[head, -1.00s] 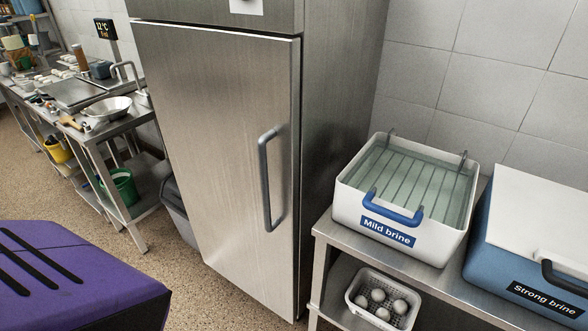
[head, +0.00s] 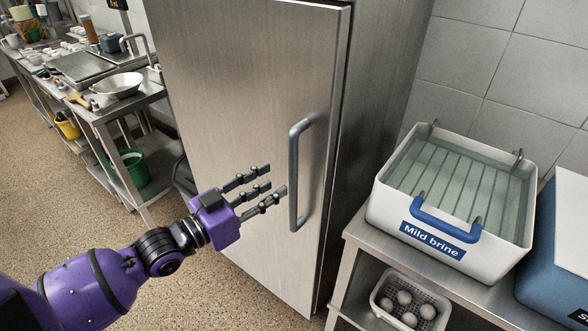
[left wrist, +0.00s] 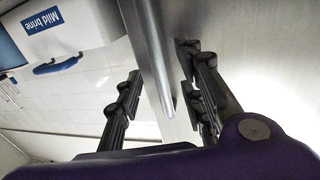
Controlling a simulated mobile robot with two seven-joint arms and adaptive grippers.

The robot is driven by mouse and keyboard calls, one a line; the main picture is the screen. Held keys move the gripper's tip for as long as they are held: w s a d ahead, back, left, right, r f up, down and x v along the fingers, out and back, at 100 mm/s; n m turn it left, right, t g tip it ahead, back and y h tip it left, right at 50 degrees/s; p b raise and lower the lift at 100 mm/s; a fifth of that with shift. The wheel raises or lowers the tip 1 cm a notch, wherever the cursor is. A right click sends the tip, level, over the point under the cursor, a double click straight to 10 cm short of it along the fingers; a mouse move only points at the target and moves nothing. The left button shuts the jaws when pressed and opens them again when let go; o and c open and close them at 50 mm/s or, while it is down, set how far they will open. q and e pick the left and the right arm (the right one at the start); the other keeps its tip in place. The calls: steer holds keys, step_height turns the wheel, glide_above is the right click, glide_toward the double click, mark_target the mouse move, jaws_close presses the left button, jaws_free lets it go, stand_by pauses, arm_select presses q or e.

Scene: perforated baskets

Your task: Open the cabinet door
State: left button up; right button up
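The tall steel cabinet's door (head: 240,90) appears shut. Its grey vertical bar handle (head: 296,170) is near the door's right edge. My left gripper (head: 270,182) is open and empty, just left of the handle in the head view, with its fingers pointing toward it. In the left wrist view, a grey bar that looks like the handle (left wrist: 150,50) runs between the spread fingers of my left gripper (left wrist: 160,65). I see no finger closed on it; whether any touches it I cannot tell. My right gripper is not in view.
A steel table (head: 352,240) stands right of the cabinet, with the Mild brine tub (head: 385,205) and a blue tub (head: 555,245) on it. A perforated basket (head: 378,300) of white balls is on its lower shelf. A steel bench (head: 130,105) stands left. Floor in front is free.

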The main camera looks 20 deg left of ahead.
mark_target(290, 177)
arm_select(q)
steer(key=x, duration=0.7)
steer(key=shift+s+d+p, duration=0.15)
steer(key=shift+d+p, duration=0.1)
steer(key=shift+p, duration=0.15)
steer(key=shift+c, duration=0.4)
jaws_close()
